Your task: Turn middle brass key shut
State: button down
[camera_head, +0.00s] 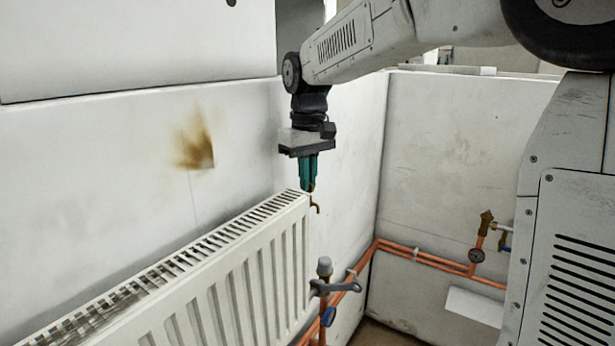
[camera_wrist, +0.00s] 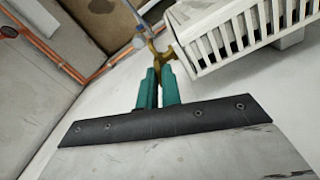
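A small brass key (camera_head: 316,208) sticks out at the upper end corner of the white radiator (camera_head: 262,285). My gripper (camera_head: 309,186) points down over it, with its teal fingertips at the key's top. In the wrist view the brass key (camera_wrist: 153,56) reaches in between the tips of my gripper (camera_wrist: 159,76). The fingers are close together with the brass between them, and look shut on it. The part of the key between the fingers is mostly hidden. I cannot tell from these views whether this is the middle key.
The wall is close behind the radiator.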

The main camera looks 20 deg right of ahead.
dwell(0.3)
jog(key=m, duration=0.6)
jog(key=shift+m, duration=0.4)
jog(key=m, duration=0.3)
jog(key=shift+m, duration=2)
jog(key=c, duration=1.9)
grip_release()
jog(key=shift+r, duration=0.15)
